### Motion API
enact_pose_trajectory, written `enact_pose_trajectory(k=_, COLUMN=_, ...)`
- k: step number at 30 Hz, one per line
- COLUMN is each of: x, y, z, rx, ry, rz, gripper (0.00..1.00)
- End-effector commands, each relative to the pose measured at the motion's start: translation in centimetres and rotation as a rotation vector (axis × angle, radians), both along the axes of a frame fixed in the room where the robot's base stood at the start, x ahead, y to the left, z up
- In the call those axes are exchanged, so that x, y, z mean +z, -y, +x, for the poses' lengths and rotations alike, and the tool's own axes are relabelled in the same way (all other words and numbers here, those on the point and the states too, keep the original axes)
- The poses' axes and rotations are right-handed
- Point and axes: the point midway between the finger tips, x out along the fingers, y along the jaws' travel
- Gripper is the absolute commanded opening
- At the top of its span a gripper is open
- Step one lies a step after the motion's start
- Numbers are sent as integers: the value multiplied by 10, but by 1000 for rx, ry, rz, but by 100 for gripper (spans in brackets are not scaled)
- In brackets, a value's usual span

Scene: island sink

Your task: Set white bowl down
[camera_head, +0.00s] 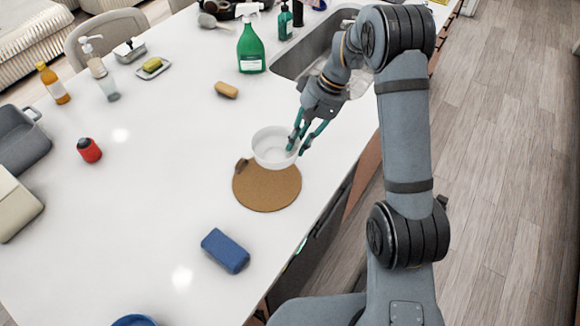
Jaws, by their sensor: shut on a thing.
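The white bowl (270,150) is upright, over or at the far edge of a round cork mat (268,192) on the white island counter. My gripper (297,147) is shut on the bowl's right rim, with one finger inside and one outside. The bowl hides the mat's far edge. I cannot tell whether the bowl's base touches anything or hangs a little above.
A small brown thing (242,165) is at the mat's left edge. A blue block (225,250) lies in front, a tan block (227,90) behind, a red container (89,150) at left. A green spray bottle (251,48) stands near the sink (305,50).

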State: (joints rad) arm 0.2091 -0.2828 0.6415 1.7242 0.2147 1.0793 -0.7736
Motion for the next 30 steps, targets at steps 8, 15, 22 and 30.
enact_pose_trajectory(k=8, x=-22, y=-20, z=-32, rx=0, ry=0, rz=0, gripper=0)
enact_pose_trajectory(k=15, x=-47, y=-21, z=-35, rx=-3, ry=-5, rz=-1, gripper=0)
enact_pose_trajectory(k=22, x=-64, y=-21, z=-33, rx=-1, ry=1, rz=-1, gripper=0)
enact_pose_trajectory(k=30, x=-66, y=-21, z=-33, rx=-2, ry=2, rz=-1, gripper=0)
